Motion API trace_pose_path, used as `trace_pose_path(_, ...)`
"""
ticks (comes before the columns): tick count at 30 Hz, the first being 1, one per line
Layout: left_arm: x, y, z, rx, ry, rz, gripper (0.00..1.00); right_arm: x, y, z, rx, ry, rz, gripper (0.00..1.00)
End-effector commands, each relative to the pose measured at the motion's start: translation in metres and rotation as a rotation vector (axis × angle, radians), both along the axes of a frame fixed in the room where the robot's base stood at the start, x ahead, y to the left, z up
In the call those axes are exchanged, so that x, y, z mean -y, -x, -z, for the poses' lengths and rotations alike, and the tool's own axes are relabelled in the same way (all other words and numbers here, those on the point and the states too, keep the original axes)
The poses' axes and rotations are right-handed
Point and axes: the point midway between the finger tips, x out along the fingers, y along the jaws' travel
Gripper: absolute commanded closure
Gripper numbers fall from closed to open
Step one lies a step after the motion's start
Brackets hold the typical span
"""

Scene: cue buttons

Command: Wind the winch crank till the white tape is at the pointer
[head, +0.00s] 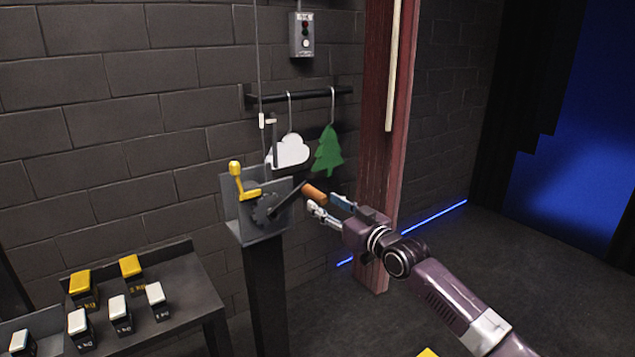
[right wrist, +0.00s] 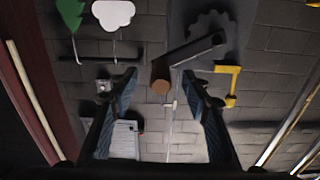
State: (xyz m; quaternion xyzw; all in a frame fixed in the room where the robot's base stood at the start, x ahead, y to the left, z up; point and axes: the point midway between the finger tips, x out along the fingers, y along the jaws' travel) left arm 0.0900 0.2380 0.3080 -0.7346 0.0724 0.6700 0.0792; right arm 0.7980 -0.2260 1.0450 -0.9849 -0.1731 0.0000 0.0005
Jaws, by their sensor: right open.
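The winch (head: 262,222) stands on a dark post, with a toothed wheel and a dark crank arm (head: 289,201). My right gripper (head: 322,201) is open close to the handle. In the right wrist view the handle (right wrist: 160,87) shows between the two fingers, with gaps on both sides. A cable rises from the winch with a small white band, apparently the tape (head: 262,121). Beside it is a bracket with a pale tip, perhaps the pointer (head: 271,121). My left gripper is not in view.
A yellow lever (head: 240,180) sits on the winch's left. A white cloud (head: 289,151) and green tree (head: 328,150) hang from a rail behind. A table (head: 185,316) with several weights stands lower left. A red post (head: 380,220) stands behind my right gripper.

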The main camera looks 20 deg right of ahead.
Motion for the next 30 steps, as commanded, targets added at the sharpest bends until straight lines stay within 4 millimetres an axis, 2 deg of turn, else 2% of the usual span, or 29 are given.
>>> trace_pose_path(1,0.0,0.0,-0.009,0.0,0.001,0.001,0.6,0.002,0.006,-0.003,-0.002,0.001,0.0,0.56)
trace_pose_path(15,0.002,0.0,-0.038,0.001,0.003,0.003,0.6,0.017,0.046,-0.001,0.0,0.002,0.0,0.56)
trace_pose_path(26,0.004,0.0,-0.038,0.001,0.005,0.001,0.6,0.018,0.049,0.001,0.0,0.001,0.0,0.56)
trace_pose_path(28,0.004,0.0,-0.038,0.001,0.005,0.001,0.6,0.019,0.049,0.009,-0.011,0.002,0.006,0.56)
trace_pose_path(30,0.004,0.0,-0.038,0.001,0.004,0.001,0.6,0.024,0.049,0.03,-0.039,0.008,0.021,0.56)
